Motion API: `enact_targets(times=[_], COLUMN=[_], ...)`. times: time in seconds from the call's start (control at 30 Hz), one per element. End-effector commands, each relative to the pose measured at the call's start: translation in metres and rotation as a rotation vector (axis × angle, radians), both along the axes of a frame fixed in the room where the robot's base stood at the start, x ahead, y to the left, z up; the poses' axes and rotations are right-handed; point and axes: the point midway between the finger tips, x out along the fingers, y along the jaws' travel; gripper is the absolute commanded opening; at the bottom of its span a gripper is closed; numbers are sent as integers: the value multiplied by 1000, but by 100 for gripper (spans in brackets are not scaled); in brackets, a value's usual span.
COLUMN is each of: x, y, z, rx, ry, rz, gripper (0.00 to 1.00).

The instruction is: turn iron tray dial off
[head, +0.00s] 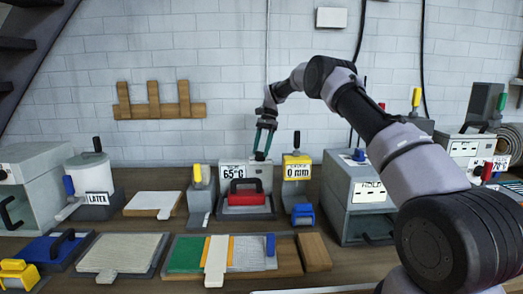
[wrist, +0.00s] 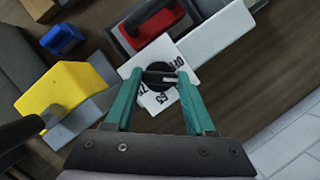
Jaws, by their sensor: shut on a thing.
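My gripper (head: 262,153) reaches down to the plate's upper right. In the wrist view its green fingers (wrist: 160,76) are shut on the dark dial (wrist: 158,97), one on each side. A pale mark shows on the dial between the fingertips. Part of an OFF marking and upside-down temperature text show around it on the label plate (wrist: 142,69). The fingers hide part of the dial.
A yellow block labelled 0 mm (head: 297,170) with a black lever stands close at right. A yellow-handled grey stand (head: 201,205) is at left. A grey machine (head: 348,200) stands further right.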

Motion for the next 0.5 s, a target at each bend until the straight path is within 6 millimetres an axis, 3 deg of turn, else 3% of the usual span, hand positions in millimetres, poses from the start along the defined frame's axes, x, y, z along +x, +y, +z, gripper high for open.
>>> enact_targets(times=[0.5], x=[2], y=[3], z=[-1], rx=[-3], ry=[-2], rz=[468], gripper=[0])
